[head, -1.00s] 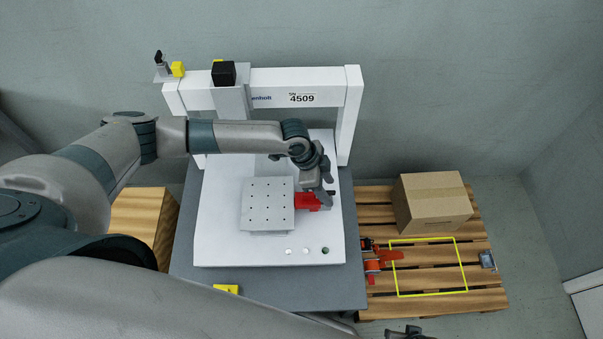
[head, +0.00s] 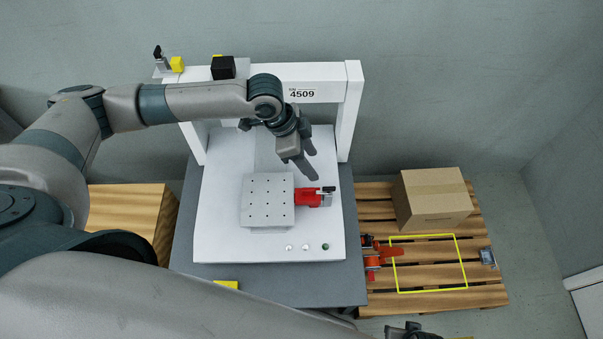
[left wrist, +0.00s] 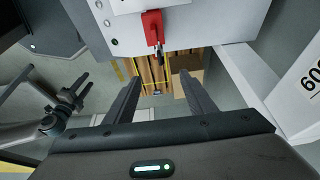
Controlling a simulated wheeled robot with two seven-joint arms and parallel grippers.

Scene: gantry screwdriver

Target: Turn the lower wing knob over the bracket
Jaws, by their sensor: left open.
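A red bracket (head: 308,197) sits at the right side of the drilled grey plate (head: 268,203) on the white machine bed. A small black and grey part (head: 327,191) is at its right end; I cannot tell the wing knob's shape there. My left gripper (head: 313,166) is open and empty, above and behind the red bracket, apart from it. In the left wrist view the red bracket (left wrist: 153,27) with a dark tip lies beyond the open fingers (left wrist: 161,100). My right gripper (left wrist: 58,82) shows at the left of that view, fingers apart and empty.
The white gantry (head: 352,110) stands behind the bed, with a black knob (head: 158,52) and yellow block at its top left. A cardboard box (head: 432,203) and an orange tool (head: 383,252) lie on the pallet (head: 480,230) at right, beside a yellow outlined area.

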